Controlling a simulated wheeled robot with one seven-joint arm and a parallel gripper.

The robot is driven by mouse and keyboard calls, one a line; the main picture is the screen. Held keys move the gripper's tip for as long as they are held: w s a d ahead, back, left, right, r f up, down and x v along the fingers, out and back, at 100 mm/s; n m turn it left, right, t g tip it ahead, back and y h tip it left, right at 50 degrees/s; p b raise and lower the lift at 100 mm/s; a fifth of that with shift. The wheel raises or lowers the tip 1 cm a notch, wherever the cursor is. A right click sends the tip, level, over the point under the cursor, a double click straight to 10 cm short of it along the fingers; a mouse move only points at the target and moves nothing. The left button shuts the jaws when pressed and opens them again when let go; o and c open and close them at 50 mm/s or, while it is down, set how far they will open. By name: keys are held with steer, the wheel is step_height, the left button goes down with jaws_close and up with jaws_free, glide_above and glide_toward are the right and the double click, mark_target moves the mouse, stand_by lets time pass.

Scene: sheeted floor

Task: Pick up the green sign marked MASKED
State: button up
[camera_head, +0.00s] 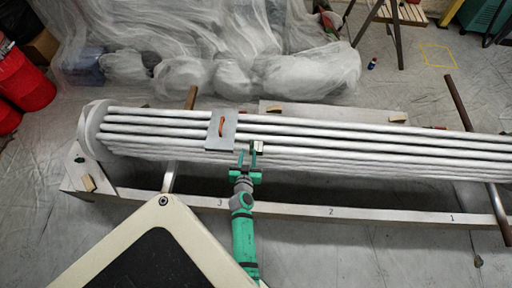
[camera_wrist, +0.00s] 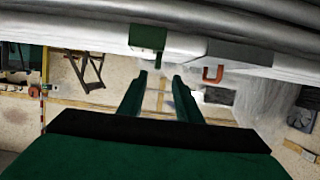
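A small green block (camera_wrist: 147,38), which looks like the green sign, sits against the pale bars at the top of the wrist view. No lettering can be read on it. A small pale block (camera_wrist: 182,46) is right beside it. In the head view a small pale and dark piece (camera_head: 260,147) shows at the bars just by my gripper (camera_head: 248,157); the sign is hard to tell from my green fingers there. In the wrist view my gripper (camera_wrist: 160,78) has its two green fingers apart with nothing between them. Their tips stop just short of the green block.
A grey plate with a red-orange handle (camera_head: 221,127) lies on the bundle of bars (camera_head: 330,138), left of my gripper. A numbered beam (camera_head: 300,211) runs along the near side. Red bins (camera_head: 24,82) stand at far left, sheeted shapes (camera_head: 200,60) behind.

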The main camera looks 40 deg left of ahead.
mark_target(251, 144)
steer(key=shift+x, duration=4.2)
steer(key=shift+w+d, duration=0.15)
steer(key=shift+d, duration=0.05)
jaws_close()
